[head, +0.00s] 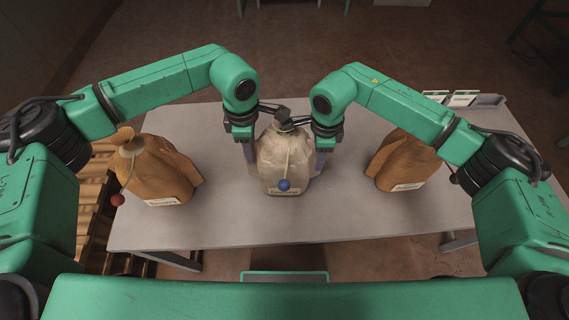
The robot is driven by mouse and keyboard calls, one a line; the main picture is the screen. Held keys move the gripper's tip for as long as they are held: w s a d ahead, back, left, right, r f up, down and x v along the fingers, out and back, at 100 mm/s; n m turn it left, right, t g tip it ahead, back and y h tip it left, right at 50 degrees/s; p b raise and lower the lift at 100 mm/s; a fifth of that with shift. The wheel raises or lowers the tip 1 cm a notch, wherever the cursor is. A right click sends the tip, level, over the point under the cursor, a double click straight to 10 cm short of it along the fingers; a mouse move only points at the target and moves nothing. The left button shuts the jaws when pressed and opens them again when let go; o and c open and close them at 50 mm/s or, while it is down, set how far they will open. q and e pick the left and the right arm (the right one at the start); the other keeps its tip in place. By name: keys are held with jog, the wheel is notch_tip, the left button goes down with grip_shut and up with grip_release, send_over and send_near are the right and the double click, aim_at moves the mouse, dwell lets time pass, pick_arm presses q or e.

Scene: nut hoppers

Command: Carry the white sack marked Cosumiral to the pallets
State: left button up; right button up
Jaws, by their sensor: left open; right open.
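The white sack (284,165) stands upright in the middle of the grey table, its neck tied, with a blue ball hanging on a cord and a label low on its front. The label's print is too small to read for sure. My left gripper (249,152) is open at the sack's left side. My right gripper (320,158) is open at its right side. The fingers point down close beside the sack; whether they touch it I cannot tell. Wooden pallets (92,200) show at the left, partly hidden by my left arm.
A brown sack (160,170) with a red ball stands on the table (225,225) at the left. Another brown sack (398,160) stands at the right, partly behind my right arm. A grey tray with white cards (463,99) is at the back right. The table's front strip is clear.

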pick_arm(q)
grip_shut()
pick_arm(e)
grip_shut()
pick_arm(q)
jog(key=shift+w+r, duration=0.1)
pick_arm(e)
jog(key=shift+w+r, duration=0.1)
dwell(0.8)
